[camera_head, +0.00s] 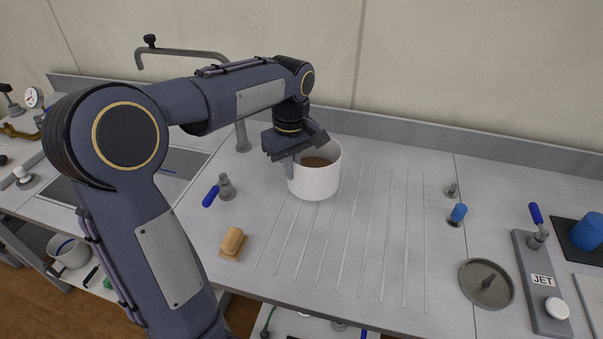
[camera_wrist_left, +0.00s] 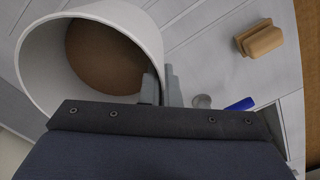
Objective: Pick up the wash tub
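The wash tub (camera_head: 316,180) is a white round tub with brown contents, standing upright on the grooved part of the grey worktop. In the left wrist view the tub (camera_wrist_left: 148,28) fills the upper left, its brown inside showing. My left gripper (camera_head: 291,163) is at the tub's left rim, pointing down. In the left wrist view its two fingers (camera_wrist_left: 160,87) are close together, one inside the tub and one outside, with the wall between them. They look shut on the wall. The tub's base seems to rest on the worktop. My right gripper is out of view.
A tan block (camera_head: 232,241) and a blue-handled tap (camera_head: 225,188) are left of the tub. A grey round lid (camera_head: 486,284), a blue-topped knob (camera_head: 457,214) and a JET plate (camera_head: 541,285) are at right. The grooved surface right of the tub is clear.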

